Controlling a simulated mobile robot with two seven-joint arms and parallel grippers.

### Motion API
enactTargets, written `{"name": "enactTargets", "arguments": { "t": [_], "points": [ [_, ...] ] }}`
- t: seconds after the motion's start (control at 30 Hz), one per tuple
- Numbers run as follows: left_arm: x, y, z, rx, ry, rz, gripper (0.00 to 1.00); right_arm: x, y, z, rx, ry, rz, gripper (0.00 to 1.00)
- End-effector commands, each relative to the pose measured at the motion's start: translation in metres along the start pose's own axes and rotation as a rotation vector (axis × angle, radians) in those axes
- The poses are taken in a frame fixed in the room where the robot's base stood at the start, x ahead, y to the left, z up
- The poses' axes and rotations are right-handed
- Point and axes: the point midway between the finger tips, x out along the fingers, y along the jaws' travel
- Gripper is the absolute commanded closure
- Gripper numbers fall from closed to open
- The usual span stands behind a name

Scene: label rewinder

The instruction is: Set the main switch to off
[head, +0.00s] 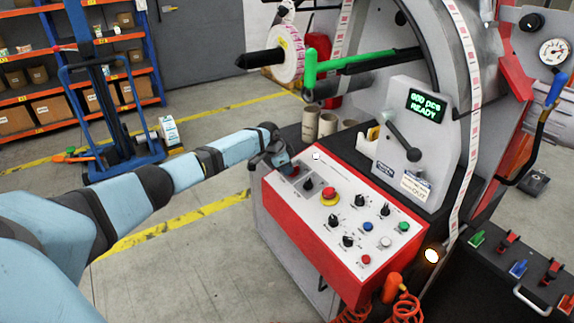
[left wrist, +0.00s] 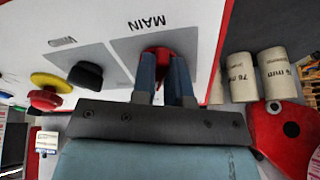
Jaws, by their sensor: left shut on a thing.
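The main switch is a red knob (left wrist: 157,51) on a grey plate marked MAIN (left wrist: 125,42), at the far left corner of the white-topped red control panel (head: 325,262). My left gripper (head: 287,164) is at that corner in the head view and hides most of the switch. In the left wrist view the two blue-grey fingers of this gripper (left wrist: 165,64) are shut on the knob, one on each side. The knob's pointer and any on or off marks are hidden, so its setting cannot be read. My right gripper is in neither view.
Beside the switch are a black selector (head: 308,184) and a red emergency stop on yellow (head: 330,196). More knobs and buttons fill the panel. Cardboard cores (head: 327,124) stand behind it. The display (head: 427,105) reads "600 pcs READY". Open floor lies left.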

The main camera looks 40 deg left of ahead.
Motion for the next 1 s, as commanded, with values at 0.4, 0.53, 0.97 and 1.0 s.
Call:
{"name": "enactTargets", "arguments": {
  "t": [0.4,0.53,0.97,1.0],
  "points": [
    [-0.004,0.006,-0.003,-0.367,-0.001,-0.054,1.0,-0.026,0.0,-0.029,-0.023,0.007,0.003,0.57],
    [-0.004,0.007,-0.004,-0.487,-0.001,-0.073,1.0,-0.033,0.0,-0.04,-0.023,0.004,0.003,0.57],
    [-0.002,0.01,-0.005,-0.806,-0.001,-0.124,1.0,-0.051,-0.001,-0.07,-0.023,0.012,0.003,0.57],
    [-0.001,0.011,-0.005,-0.824,-0.001,-0.127,1.0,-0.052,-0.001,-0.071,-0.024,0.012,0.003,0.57]
  ]
}}
